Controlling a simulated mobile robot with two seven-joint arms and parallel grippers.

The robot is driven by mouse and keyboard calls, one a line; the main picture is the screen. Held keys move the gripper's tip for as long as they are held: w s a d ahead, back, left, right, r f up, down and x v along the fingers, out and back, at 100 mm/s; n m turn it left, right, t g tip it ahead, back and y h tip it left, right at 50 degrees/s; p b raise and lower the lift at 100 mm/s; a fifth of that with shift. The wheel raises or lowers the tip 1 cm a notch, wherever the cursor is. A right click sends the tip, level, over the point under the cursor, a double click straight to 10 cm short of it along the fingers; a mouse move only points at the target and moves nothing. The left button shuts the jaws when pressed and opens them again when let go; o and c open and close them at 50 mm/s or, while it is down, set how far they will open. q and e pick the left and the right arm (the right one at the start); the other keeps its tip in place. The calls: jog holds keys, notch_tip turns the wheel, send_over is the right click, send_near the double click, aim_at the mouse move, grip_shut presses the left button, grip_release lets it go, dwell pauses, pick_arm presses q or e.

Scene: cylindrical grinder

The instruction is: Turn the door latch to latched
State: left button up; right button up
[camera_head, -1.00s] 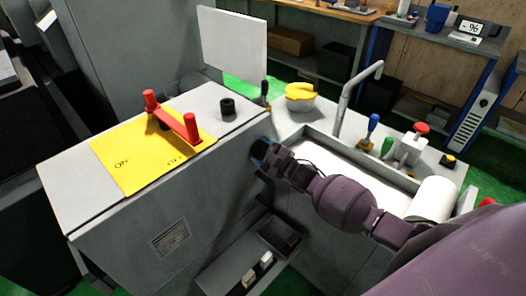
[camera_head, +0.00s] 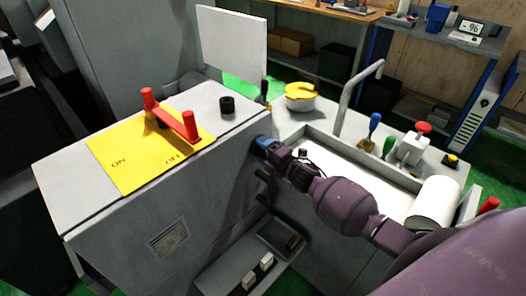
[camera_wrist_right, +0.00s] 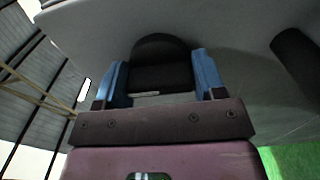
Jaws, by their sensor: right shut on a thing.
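My right gripper (camera_head: 264,143) is at the side face of the grey cabinet (camera_head: 110,255), near its top right edge. In the right wrist view the blue fingers of this gripper (camera_wrist_right: 160,80) stand on both sides of a black rounded piece, the door latch (camera_wrist_right: 158,68), and are shut on it. The latch lies against a pale grey panel. In the head view the gripper and wrist hide the latch, so its angle cannot be told there. My left gripper is not in view.
A red handle (camera_head: 172,118) stands on a yellow ON/OFF plate (camera_head: 125,170) on the cabinet top. A black knob (camera_head: 227,104) is beside it. To the right are a yellow-lidded bowl (camera_head: 300,98), a bent grey pipe (camera_head: 350,97) and a white roller (camera_head: 433,198).

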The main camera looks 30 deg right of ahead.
jog(key=shift+n, duration=0.3)
jog(key=o, duration=0.9)
jog(key=v, duration=1)
jog(key=shift+s+d, duration=0.2)
jog(key=shift+s, duration=0.15)
